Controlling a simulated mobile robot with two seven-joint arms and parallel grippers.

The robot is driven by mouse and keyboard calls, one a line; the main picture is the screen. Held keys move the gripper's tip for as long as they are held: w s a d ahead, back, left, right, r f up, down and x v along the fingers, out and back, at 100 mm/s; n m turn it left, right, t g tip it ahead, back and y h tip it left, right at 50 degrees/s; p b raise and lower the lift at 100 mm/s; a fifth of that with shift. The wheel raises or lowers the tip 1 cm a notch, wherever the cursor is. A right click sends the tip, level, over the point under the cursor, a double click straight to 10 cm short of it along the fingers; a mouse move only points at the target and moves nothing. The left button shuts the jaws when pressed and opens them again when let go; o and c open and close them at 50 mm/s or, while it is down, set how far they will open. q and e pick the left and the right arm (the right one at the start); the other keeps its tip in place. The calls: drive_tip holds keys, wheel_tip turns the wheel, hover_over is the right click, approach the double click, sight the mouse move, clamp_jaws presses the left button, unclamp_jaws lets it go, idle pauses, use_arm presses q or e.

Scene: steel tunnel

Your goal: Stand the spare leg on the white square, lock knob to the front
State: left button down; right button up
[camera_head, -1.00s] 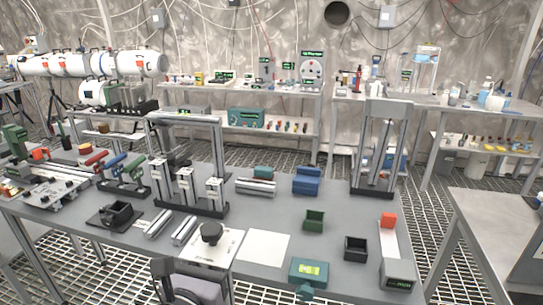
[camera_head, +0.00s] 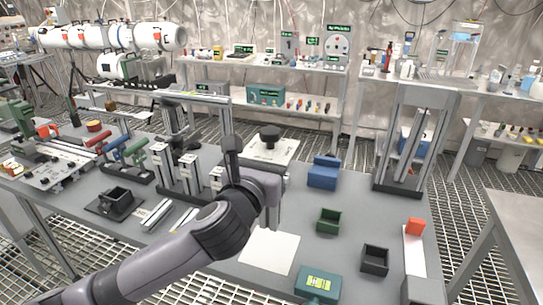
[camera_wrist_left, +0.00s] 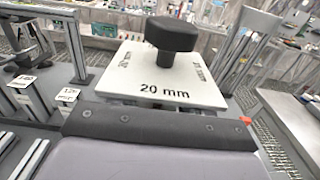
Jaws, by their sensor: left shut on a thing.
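My left gripper (camera_head: 272,218) is above the back edge of the white square (camera_head: 268,252). It is shut on what I take to be the spare leg, mostly hidden behind my wrist. Its white top plate (camera_head: 262,150) with a black knob (camera_head: 270,136) shows past my wrist. My right gripper is not in view.
Left of my gripper stands a rack of upright metal legs with white labels (camera_head: 188,168). Right of the white square are a green bin (camera_head: 329,221), a black bin (camera_head: 374,260) and a teal box with a display (camera_head: 318,284). A blue block (camera_head: 322,172) lies behind.

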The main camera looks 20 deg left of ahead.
use_arm(q)
wheel_tip(320, 180, down, 7)
drive_tip(key=b, duration=0.6)
drive_tip(key=shift+f, duration=0.2)
drive_tip(key=shift+f, duration=0.45)
idle(0.3)
drive_tip(key=shift+c, duration=2.2)
unclamp_jaws()
drive_tip(key=shift+f, duration=0.15)
